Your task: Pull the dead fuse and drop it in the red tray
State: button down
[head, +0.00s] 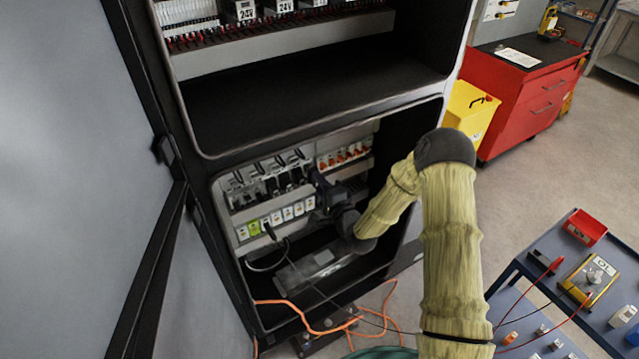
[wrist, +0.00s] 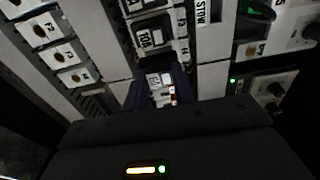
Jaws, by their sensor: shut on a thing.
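My gripper (head: 322,188) reaches into the lower bay of the open cabinet, at the fuse row; my arm hides part of that row. In the wrist view my gripper (wrist: 157,92) is shut on a small white fuse (wrist: 158,79) with a red-lit mark. The fuse sits between the dark jaws, close to the panel; I cannot tell whether it is still in its slot. Its label is too small to read. The red tray (head: 584,228) stands on the far corner of the blue cart at the right, well away from my gripper.
The cabinet door (head: 75,150) stands open at the left. Labelled modules (wrist: 150,38) crowd around my gripper. An orange cable (head: 330,328) lies on the floor by the cabinet. A yellow meter (head: 590,278) with red leads is on the cart. Floor between cabinet and cart is partly open.

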jog(key=shift+s, duration=0.1)
jog(key=shift+v, duration=2.45)
jog(key=shift+d, duration=0.15)
jog(key=s+d+f+m+t+h, duration=0.1)
jog(key=s+d+f+m+h, duration=0.1)
jog(key=d, duration=0.6)
jog(key=s+d+f+m+t+h, duration=0.1)
jog(key=s+d+f+m+h, duration=0.2)
jog(key=d+f+h, duration=0.4)
jog(key=shift+s+d+f+m+t+h, duration=0.35)
jog(key=shift+d+f+m, duration=0.2)
jog(key=shift+f+m, duration=0.2)
jog(key=shift+f, duration=0.1)
jog(key=s+f, duration=0.4)
jog(key=f, duration=0.1)
jog(key=shift+f, duration=0.2)
